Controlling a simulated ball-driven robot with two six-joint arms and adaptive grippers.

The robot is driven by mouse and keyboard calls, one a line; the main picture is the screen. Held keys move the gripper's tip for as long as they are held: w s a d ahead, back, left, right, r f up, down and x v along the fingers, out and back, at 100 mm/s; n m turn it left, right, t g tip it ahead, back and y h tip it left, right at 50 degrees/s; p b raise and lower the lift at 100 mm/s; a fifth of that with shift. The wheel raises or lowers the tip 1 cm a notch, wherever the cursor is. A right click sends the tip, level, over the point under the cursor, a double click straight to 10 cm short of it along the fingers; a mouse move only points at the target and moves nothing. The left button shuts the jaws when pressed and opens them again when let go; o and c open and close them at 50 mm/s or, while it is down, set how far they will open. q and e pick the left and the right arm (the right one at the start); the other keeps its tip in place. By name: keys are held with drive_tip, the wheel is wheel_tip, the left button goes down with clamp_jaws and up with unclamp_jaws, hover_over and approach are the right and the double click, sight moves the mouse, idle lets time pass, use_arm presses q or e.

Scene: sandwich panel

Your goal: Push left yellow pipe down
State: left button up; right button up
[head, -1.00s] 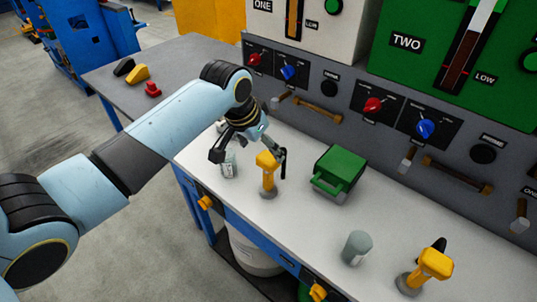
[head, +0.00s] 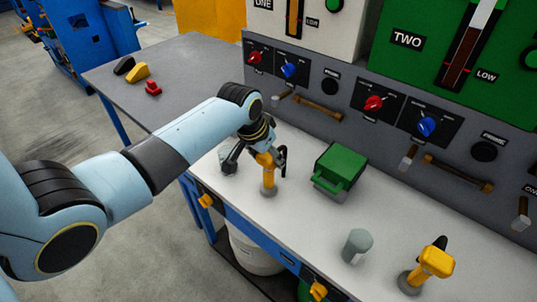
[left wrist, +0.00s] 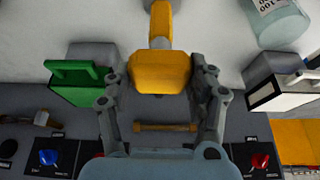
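The left yellow pipe (head: 268,175) stands upright on a grey round base on the white bench top, with a bent yellow head. My left gripper (head: 258,160) is over its head, one dark finger on each side. In the left wrist view the yellow head (left wrist: 160,72) sits between the two spread fingers of the left gripper (left wrist: 160,80), with what look like narrow gaps at the sides. I cannot tell whether a finger touches it. The right yellow pipe (head: 434,262) stands on its own base near the front right. My right gripper is not in view.
A green box with a handle (head: 341,168) is right of the left pipe. The control panel (head: 330,85) bounds the bench behind.

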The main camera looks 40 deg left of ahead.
sight(265, 174)
use_arm(q)
clamp_jaws()
wheel_tip(265, 174, down, 9)
drive_tip(key=b, duration=0.5)
drive_tip(key=shift+s, duration=0.15)
drive_tip(key=shift+o, duration=1.8)
unclamp_jaws()
drive_tip(key=o, duration=0.4)
drive_tip(key=shift+o, duration=0.2)
drive_tip(key=shift+r, duration=0.2)
drive_tip(key=v, duration=1.1)
drive_tip(key=shift+r, duration=0.35)
